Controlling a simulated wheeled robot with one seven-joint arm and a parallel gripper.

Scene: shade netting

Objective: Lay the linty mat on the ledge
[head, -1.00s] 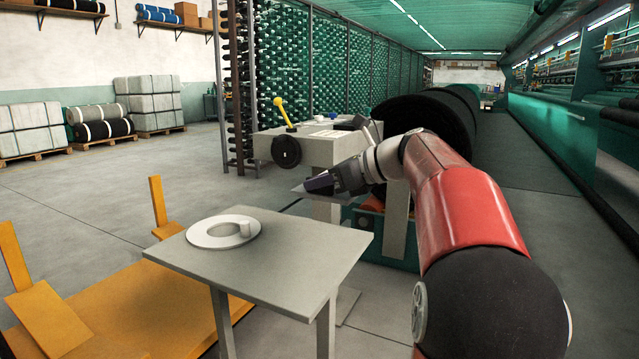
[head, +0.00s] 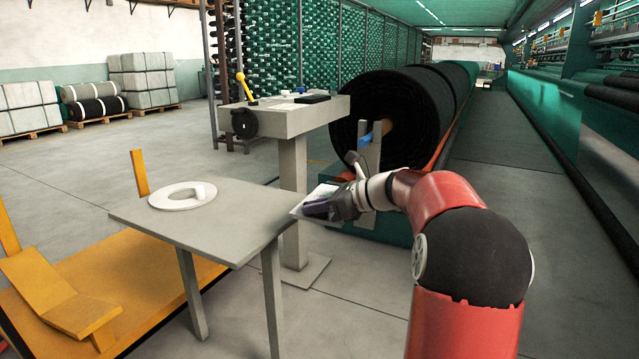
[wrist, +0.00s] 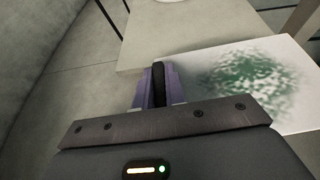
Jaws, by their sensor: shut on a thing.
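My gripper (head: 314,208) is shut on the linty mat (head: 322,192), a thin pale sheet. In the wrist view, the mat (wrist: 255,82) is white with a patch of green lint, lies roughly flat and juts to the right of the closed purple fingers (wrist: 158,88). In the head view it is by the right corner of a grey table (head: 222,222); whether it touches the table is unclear. The table edge shows just beyond the mat in the wrist view (wrist: 180,35). I cannot tell which surface is the ledge.
A white ring-shaped disc (head: 170,199) with a small white piece lies on the table's far left. Behind the table stands a grey pedestal (head: 290,122) with small items on top. A large black roll (head: 395,110) is behind it. An orange platform (head: 130,280) is at left.

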